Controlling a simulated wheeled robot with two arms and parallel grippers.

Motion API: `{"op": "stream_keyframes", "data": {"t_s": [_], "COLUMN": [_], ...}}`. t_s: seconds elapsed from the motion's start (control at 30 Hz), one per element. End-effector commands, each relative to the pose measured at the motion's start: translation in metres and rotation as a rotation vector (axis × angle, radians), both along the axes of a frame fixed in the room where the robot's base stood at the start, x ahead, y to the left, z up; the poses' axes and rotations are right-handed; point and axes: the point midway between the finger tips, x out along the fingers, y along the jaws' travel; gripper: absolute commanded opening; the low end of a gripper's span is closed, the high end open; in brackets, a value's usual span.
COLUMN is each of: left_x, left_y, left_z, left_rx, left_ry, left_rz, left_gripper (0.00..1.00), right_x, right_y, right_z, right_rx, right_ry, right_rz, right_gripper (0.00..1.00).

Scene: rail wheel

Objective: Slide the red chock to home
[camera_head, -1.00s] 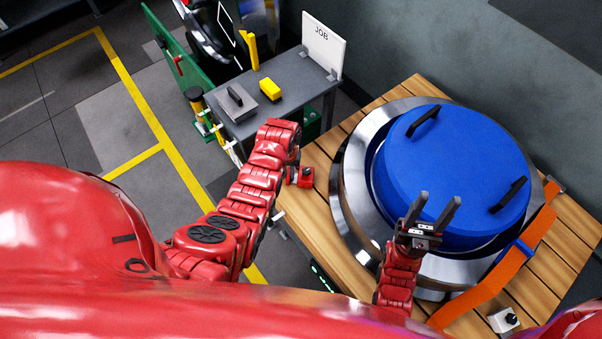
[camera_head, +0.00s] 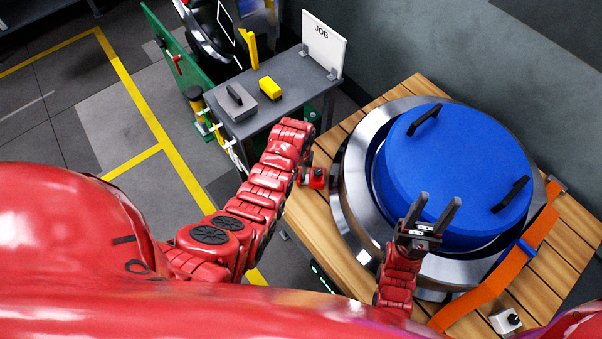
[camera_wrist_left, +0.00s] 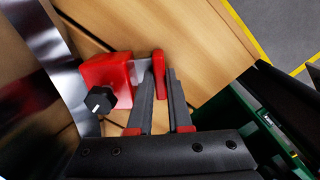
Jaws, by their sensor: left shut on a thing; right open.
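The red chock (camera_head: 317,178) sits on the wooden slatted table, close to the left side of the steel wheel (camera_head: 352,185). In the left wrist view the chock is a red block (camera_wrist_left: 104,72) with a black knob on it and a red upright tab (camera_wrist_left: 158,68) on a grey bar. My left gripper (camera_wrist_left: 160,78) is shut on this tab. Its fingers are mostly hidden by the arm in the head view (camera_head: 302,175). I cannot tell whether the chock touches the wheel. My right gripper (camera_head: 435,205) is open and empty, over the blue cover.
The blue cover (camera_head: 455,165) with black handles lies on the wheel. An orange strap (camera_head: 500,270) crosses the table's right side. A grey side table (camera_head: 262,110) with a yellow block (camera_head: 270,88) and a JOB sign (camera_head: 323,45) stands behind my left arm.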

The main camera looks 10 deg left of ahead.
Motion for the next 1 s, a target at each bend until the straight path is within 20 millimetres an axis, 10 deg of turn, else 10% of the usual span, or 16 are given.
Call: {"op": "stream_keyframes", "data": {"t_s": [0.77,0.8,1.0], "left_x": [0.0022,0.0022,0.0017], "left_y": [-0.0126,-0.0126,-0.0123], "left_z": [0.0000,0.0005,0.0003], "left_rx": [0.000,0.000,0.001], "left_ry": [-0.001,-0.001,-0.001], "left_rz": [0.000,0.000,0.000], "left_gripper": [0.00,0.21,0.57], "right_x": [0.0000,0.0000,0.0000], "right_y": [0.0000,0.0000,0.0000], "right_z": [-0.0053,-0.0047,-0.0046], "right_rx": [0.000,0.000,0.000], "right_ry": [0.000,0.000,0.000], "right_rz": [0.000,0.000,0.000], "right_gripper": [0.50,0.50,0.50]}}
